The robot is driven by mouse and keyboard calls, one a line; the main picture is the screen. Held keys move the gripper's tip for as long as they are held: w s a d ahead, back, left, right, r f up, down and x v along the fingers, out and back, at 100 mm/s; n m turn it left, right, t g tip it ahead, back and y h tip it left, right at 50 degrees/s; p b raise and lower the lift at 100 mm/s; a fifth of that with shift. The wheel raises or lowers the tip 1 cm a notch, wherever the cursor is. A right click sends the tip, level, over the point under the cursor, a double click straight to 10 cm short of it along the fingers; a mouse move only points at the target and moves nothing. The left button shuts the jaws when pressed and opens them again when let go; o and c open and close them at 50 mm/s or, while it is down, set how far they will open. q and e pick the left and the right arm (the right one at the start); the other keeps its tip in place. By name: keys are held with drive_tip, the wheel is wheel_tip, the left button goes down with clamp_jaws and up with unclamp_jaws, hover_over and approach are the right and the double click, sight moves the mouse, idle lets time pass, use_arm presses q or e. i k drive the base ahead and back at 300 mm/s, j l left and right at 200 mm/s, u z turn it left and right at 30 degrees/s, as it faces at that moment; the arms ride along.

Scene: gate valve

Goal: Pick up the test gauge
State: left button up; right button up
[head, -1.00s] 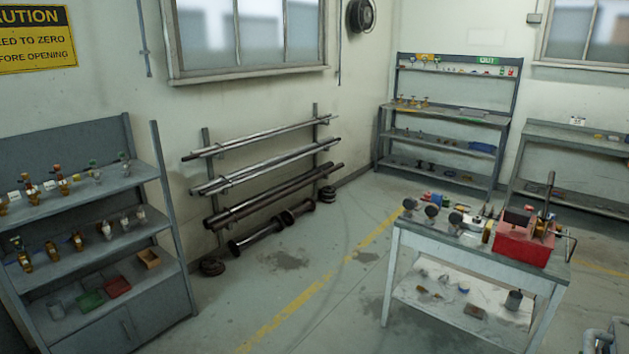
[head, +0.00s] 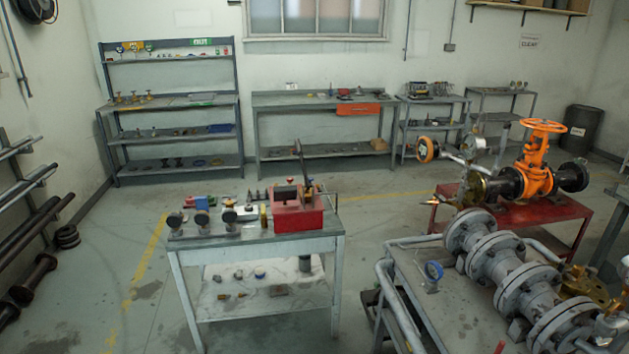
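I cannot tell for sure which item is the test gauge. Several round dark-faced gauges stand in a row on the near grey table, among them a left one (head: 176,220) and a right one (head: 229,216). A small blue gauge (head: 433,271) sits on the grey stand at lower right. Neither of my grippers is in view.
The near table (head: 258,249) also carries a red box-shaped pump (head: 298,218) with an upright lever. A red stand (head: 570,212) and flanged grey piping (head: 500,265) fill the right. Benches line the back wall.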

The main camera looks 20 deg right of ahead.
sight(434, 271)
drive_tip(key=i+z, duration=0.25)
drive_tip(key=z, duration=0.25)
drive_tip(key=i+z, duration=0.2)
drive_tip(key=z, duration=0.25)
drive_tip(key=i+j+z, duration=0.15)
drive_tip(key=z, duration=0.35)
drive_tip(key=i+j+z, duration=0.25)
drive_tip(key=z, duration=0.2)
drive_tip(key=i+j+z, duration=0.2)
drive_tip(key=z, duration=0.3)
drive_tip(key=j+z, duration=0.45)
drive_tip(key=i+j+z, duration=0.35)
drive_tip(key=j+z, duration=0.2)
drive_tip(key=i+j+z, duration=0.1)
drive_tip(key=j+z, duration=0.15)
drive_tip(key=i+j+z, duration=0.1)
drive_tip(key=j+z, duration=0.15)
drive_tip(key=j, duration=0.25)
